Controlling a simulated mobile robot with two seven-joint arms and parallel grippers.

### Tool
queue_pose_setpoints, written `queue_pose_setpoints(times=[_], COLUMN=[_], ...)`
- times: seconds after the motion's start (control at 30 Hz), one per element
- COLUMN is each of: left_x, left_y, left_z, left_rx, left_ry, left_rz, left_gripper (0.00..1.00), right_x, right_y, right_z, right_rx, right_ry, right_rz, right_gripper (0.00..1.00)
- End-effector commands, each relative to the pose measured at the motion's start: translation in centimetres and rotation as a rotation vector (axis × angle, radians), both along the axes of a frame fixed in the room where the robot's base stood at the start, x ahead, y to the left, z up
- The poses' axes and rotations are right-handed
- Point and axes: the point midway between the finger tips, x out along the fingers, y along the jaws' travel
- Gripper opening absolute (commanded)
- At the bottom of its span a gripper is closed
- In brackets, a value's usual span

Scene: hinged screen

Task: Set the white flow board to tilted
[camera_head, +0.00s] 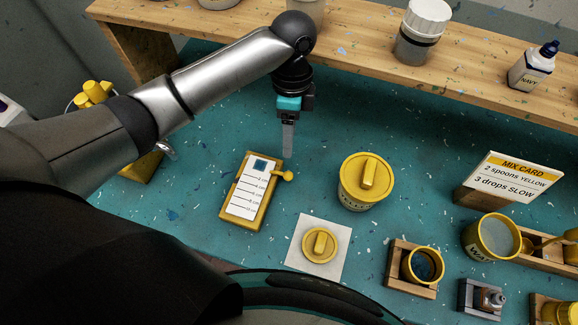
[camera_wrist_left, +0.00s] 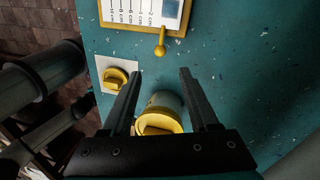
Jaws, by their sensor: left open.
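The white flow board (camera_head: 246,192) has a cm scale and a dark blue patch at its far end. It sits in a yellow frame on the teal table and looks about flat, though a small tilt is hard to judge. A yellow knob (camera_head: 287,176) sticks out from its right side. The board (camera_wrist_left: 143,10) and the knob (camera_wrist_left: 160,48) also show at the top of the left wrist view. My left gripper (camera_head: 288,150) points down just beyond the knob, apart from it. In the wrist view its fingers (camera_wrist_left: 161,74) are spread and empty. My right gripper is not visible.
A yellow lidded pot (camera_head: 366,182) stands right of the board. A yellow lid (camera_head: 320,244) lies on white paper in front. A mix card (camera_head: 513,175), cups and holders fill the right side. A wooden shelf (camera_head: 360,45) with jars runs along the back.

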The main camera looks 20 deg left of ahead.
Motion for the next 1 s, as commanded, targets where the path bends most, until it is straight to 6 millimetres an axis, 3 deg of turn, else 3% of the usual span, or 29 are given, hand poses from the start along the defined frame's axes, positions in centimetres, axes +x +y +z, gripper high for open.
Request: queue_pose_setpoints(times=[0.3, 0.5, 0.7, 1.0], left_x=[-1.5, -2.0, -2.3, -2.3], left_y=[-0.3, -0.3, -0.4, -0.4], left_z=[-7.0, -10.2, -11.6, -11.7], left_rx=[0.001, 0.001, -0.001, -0.001], left_ry=[0.002, 0.001, -0.001, -0.002], left_rz=[0.001, 0.001, 0.0, 0.0], left_gripper=[0.6, 0.6, 0.6, 0.59], right_x=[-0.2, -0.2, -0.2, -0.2], right_y=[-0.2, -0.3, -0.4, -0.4], right_z=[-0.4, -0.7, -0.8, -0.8], right_rx=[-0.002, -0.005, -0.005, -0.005], right_ry=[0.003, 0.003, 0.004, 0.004], right_rz=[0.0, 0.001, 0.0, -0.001], right_gripper=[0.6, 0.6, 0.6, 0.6])
